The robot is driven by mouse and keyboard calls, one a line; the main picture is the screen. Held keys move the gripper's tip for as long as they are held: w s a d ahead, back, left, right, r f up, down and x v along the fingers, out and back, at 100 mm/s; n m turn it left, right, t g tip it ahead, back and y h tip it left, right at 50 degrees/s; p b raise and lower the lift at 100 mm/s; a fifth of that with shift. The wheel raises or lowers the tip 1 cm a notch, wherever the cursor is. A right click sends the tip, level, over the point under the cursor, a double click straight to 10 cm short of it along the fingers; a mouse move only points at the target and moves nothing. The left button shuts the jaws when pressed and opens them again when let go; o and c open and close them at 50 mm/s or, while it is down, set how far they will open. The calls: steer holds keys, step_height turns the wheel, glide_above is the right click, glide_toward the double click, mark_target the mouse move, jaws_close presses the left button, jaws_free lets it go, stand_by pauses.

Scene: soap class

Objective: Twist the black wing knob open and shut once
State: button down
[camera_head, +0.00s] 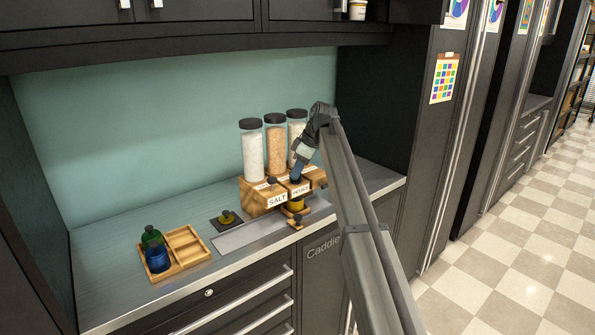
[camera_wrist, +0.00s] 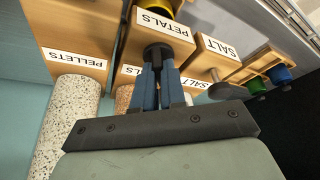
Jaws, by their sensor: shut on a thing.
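The wooden dispenser (camera_head: 262,199) stands on the counter with SALT and PETALS labels facing out. My gripper (camera_head: 295,177) reaches down to the top of its PETALS section. In the wrist view, my gripper's blue fingers (camera_wrist: 157,75) are closed around the black wing knob (camera_wrist: 155,51) behind the PETALS label. The fingers hide much of the knob, so its exact turn angle cannot be told. Another dark knob (camera_head: 272,181) sits on the SALT section, apart from my gripper. A yellow cup (camera_head: 296,204) sits below the PETALS section, partly hidden.
Clear jars with black lids, such as the white-filled one (camera_head: 252,155), rise behind the dispenser. A wooden tray (camera_head: 188,243) holds green (camera_head: 152,237) and blue (camera_head: 157,259) bottles at left. The far-left counter is clear.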

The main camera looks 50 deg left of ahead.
stand_by(0.3)
steer(key=m, duration=0.1)
steer(key=m+t, duration=0.1)
steer(key=m, duration=0.1)
steer(key=shift+s+d+y, duration=0.15)
steer(key=shift+y, duration=0.15)
steer(key=m+t, duration=0.1)
steer(key=m, duration=0.2)
steer(key=shift+s+m+t, duration=0.1)
steer(key=shift+m+t, duration=0.2)
steer(key=m+t, duration=0.1)
steer(key=m, duration=0.2)
steer(key=shift+m, duration=0.3)
steer(key=shift+s+m+t, duration=0.15)
steer(key=shift+m+t, duration=0.55)
steer(key=shift+m, duration=1.1)
steer(key=c, duration=1.2)
jaws_free()
